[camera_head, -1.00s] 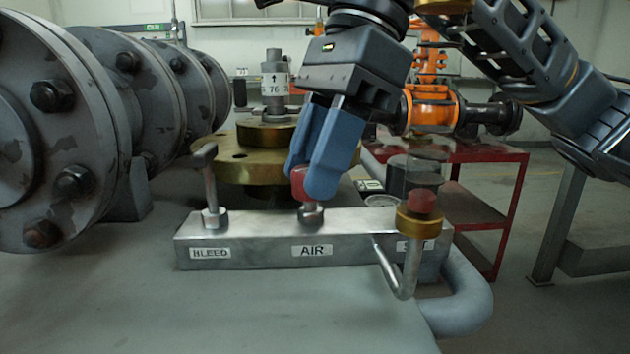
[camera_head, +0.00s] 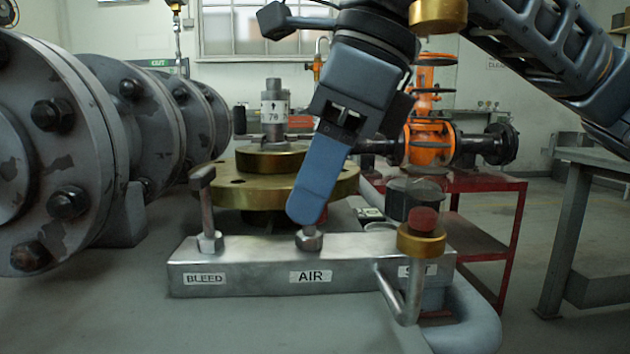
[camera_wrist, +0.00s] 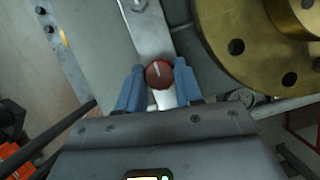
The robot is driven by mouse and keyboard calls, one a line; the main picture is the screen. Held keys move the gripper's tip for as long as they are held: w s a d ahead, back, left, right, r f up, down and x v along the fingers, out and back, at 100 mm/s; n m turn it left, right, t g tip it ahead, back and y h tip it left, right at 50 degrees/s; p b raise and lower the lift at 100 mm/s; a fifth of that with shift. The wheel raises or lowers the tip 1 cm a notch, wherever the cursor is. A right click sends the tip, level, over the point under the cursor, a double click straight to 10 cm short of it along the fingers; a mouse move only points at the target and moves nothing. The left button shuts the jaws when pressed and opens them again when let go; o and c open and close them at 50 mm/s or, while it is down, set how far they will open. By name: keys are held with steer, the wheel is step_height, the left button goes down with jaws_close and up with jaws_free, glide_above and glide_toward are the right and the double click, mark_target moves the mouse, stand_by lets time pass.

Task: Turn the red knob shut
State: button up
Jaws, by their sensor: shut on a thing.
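The red knob (camera_wrist: 159,74) shows in the wrist view between my two blue fingers, with a pale line across its top running nearly up the picture. My gripper (camera_head: 306,208) is shut on it, one finger on each side. In the head view a finger hides nearly all of the knob; its metal base (camera_head: 309,239) shows above the AIR label (camera_head: 310,276) on the steel manifold block (camera_head: 240,283).
A T-handled stem (camera_head: 205,210) stands at the BLEED end. A brass collar with a red top (camera_head: 423,219) and a bent metal rod are at the right end. A large brass flange (camera_head: 230,190) lies close behind; big grey flanges (camera_head: 40,150) stand left.

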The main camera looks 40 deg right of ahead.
stand_by(0.3)
steer(key=o, duration=1)
steer(key=shift+o, duration=0.2)
steer(key=p+v, duration=0.3)
steer(key=v, duration=0.5)
steer(key=shift+d+f, duration=0.1)
